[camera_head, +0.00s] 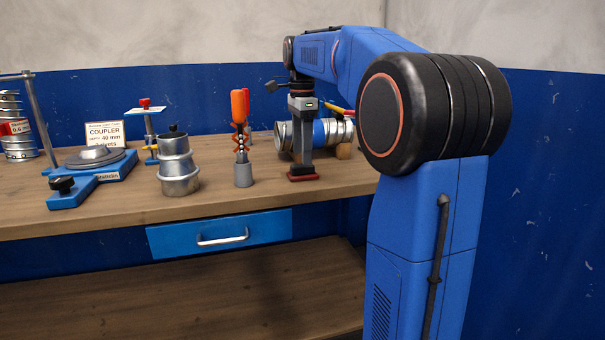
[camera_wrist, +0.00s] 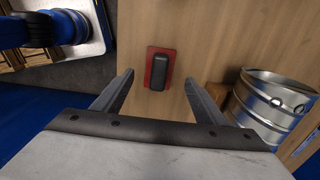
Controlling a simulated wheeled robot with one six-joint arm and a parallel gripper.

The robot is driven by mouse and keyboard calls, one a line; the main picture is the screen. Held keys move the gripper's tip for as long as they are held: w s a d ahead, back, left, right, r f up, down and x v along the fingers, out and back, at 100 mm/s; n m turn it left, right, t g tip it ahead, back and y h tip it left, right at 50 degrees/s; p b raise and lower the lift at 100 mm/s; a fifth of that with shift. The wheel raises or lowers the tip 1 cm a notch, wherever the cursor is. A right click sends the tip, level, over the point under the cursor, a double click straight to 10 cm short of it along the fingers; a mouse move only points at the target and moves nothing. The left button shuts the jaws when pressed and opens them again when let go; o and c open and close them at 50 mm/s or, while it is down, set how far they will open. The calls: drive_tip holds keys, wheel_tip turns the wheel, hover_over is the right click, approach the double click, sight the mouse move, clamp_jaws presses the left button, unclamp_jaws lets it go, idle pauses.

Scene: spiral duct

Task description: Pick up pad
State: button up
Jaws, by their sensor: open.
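The pad (camera_wrist: 160,68) is a small red rectangular plate with a black raised handle, seen in the wrist view lying on the wooden bench. In the head view its red edge (camera_head: 303,177) shows at the bench's front right, below my gripper. My gripper (camera_wrist: 158,84) is open, its two grey fingers pointing toward the pad, one to each side of it in the picture. In the head view my gripper (camera_head: 302,150) hangs straight down over the pad. Its fingers hide most of the pad there, and I cannot tell the exact gap.
A silver duct (camera_head: 284,136) with a blue band lies on wooden blocks close behind my gripper; it also shows at right in the wrist view (camera_wrist: 262,105). A grey cup (camera_head: 243,174) with orange-handled snips stands left. A metal fitting (camera_head: 178,172) stands further left.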

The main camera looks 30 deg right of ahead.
drive_tip(key=shift+s+f, duration=0.1)
drive_tip(key=shift+f, duration=2.5)
drive_tip(key=c, duration=1.3)
wheel_tip(320, 180, up, 10)
drive_tip(key=shift+r, duration=0.1)
drive_tip(key=shift+o, duration=1.3)
